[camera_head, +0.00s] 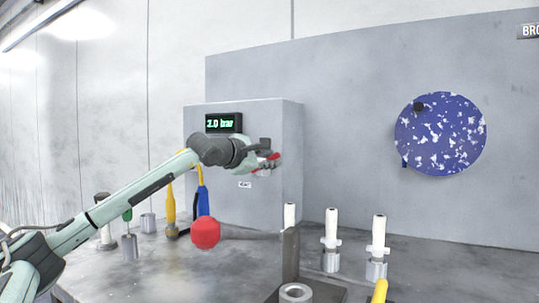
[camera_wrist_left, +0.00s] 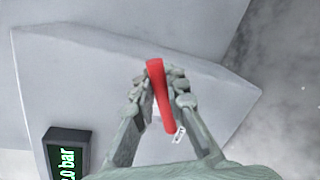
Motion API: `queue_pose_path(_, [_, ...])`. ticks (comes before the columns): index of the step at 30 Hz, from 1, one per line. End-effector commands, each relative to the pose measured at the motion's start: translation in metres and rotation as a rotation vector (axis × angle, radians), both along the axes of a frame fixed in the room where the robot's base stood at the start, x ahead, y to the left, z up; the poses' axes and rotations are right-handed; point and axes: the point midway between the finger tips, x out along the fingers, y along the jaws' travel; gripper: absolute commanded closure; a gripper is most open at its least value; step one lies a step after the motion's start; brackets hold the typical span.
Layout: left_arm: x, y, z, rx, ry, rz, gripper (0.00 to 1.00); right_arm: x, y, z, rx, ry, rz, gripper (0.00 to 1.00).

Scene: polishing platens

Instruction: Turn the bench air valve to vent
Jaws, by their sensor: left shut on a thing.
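The bench air valve is on the front of a grey box (camera_head: 285,140) at the back of the bench. Its red handle (camera_wrist_left: 158,92) lies between the fingers of my left gripper (camera_wrist_left: 165,85) in the left wrist view. In the head view the left gripper (camera_head: 268,163) is at the box face, shut on the red handle (camera_head: 273,156). The fingers hide much of the valve. A display (camera_head: 224,123) on the box reads about 2.0 bar in green; its first digit is hard to read. A small label (camera_head: 244,184) sits below the gripper. My right gripper is not in view.
A red ball-shaped knob (camera_head: 206,234) stands out over the bench (camera_head: 150,265) below my left arm. Yellow-handled and blue-handled tools (camera_head: 203,201) stand behind it. Several white-topped posts (camera_head: 331,230) stand at right. A blue speckled disc (camera_head: 440,134) hangs on the back panel.

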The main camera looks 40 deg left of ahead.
Motion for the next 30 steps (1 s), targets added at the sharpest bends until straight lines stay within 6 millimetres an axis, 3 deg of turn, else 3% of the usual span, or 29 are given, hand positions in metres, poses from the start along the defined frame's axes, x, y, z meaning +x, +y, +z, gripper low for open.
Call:
queue_pose_path(15, [0.002, -0.009, -0.024, 0.403, 0.098, -0.003, 1.0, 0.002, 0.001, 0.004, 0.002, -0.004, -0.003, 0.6])
queue_pose_path(30, [0.002, -0.008, -0.032, 0.532, 0.129, -0.002, 1.0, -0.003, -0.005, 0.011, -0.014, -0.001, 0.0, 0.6])
